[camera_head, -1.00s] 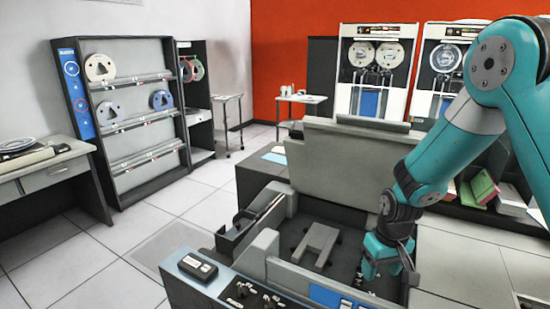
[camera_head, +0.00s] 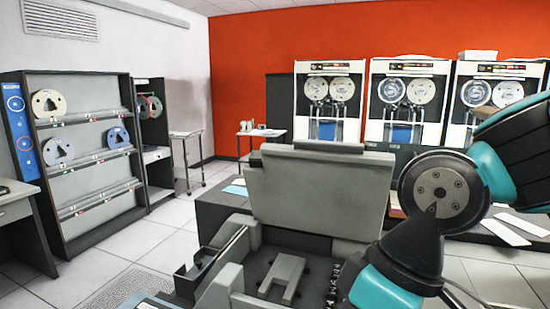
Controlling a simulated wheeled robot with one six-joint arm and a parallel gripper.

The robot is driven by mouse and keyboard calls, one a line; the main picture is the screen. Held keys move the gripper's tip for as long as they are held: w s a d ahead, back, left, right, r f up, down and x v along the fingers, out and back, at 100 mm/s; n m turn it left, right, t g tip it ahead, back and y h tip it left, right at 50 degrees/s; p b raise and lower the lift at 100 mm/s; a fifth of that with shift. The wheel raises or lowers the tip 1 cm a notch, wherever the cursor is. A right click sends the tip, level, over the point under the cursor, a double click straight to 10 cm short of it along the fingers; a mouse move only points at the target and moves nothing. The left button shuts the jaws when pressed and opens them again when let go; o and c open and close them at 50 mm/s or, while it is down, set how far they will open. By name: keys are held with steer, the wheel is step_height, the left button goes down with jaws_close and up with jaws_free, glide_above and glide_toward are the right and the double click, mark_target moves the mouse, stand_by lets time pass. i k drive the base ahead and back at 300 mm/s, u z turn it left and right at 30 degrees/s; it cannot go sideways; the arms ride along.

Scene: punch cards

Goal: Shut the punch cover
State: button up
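The punch cover (camera_head: 320,194) is a wide grey panel standing raised, leaning back slightly, at the rear of the punch machine. The machine's open bed (camera_head: 262,262) lies in front of it, dark inside with a grey U-shaped part (camera_head: 283,276). My teal and black arm comes in from the right and covers the bed's right side. Its lower end runs down to the bottom edge of the picture. My gripper's fingertips do not show, so I cannot see whether they touch anything.
A grey rack with reels (camera_head: 85,150) stands at the left. Tape cabinets (camera_head: 406,105) line the red wall behind. A dark desk (camera_head: 222,207) with papers is behind the machine. Tiled floor (camera_head: 135,240) is clear at the left.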

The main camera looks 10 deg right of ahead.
mark_target(339, 190)
steer(key=z, duration=0.5)
steer(key=k, duration=1.15)
steer(key=u, duration=0.4)
steer(key=i, duration=1.6)
steer(key=z, duration=0.4)
